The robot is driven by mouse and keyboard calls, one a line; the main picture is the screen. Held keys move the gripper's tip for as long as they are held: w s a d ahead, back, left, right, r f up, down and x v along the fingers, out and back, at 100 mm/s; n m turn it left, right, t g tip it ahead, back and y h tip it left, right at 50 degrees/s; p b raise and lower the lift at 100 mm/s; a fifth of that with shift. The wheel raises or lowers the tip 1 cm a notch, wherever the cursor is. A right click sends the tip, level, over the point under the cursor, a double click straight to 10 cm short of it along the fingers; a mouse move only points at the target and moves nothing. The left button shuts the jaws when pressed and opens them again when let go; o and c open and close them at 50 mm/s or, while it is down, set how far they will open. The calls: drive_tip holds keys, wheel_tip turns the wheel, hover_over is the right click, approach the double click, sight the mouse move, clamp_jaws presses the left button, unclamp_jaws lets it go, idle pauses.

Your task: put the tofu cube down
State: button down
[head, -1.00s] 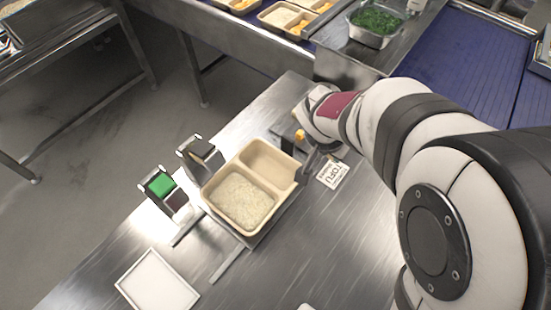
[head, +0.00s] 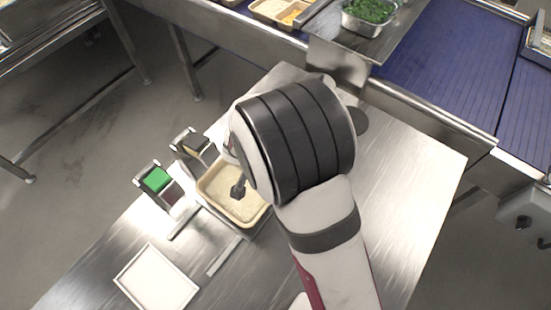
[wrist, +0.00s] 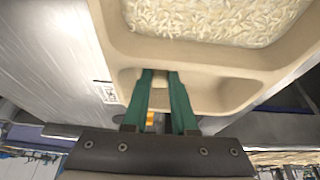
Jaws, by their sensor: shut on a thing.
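The tan tray (head: 259,220) stands at the middle of the steel table, partly covered by my arm. In the wrist view the tray (wrist: 110,45) shows rice (wrist: 205,18) in its large compartment and a smaller compartment (wrist: 215,92). My gripper (wrist: 160,74) has its green fingers over the smaller compartment, shut on the tofu cube; the cube is hard to make out between them. In the head view my gripper (head: 238,190) reaches down over the tray; the cube is hidden there.
A green-lit display (head: 157,179) and another display unit (head: 192,146) stand left of the tray. A white square plate (head: 156,278) lies in front. A label card (wrist: 105,92) is beside the tray. The table's right side is clear; a blue conveyor (head: 440,75) runs behind.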

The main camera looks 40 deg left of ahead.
drive_tip(key=shift+f, duration=0.1)
drive_tip(key=c, duration=0.7)
unclamp_jaws()
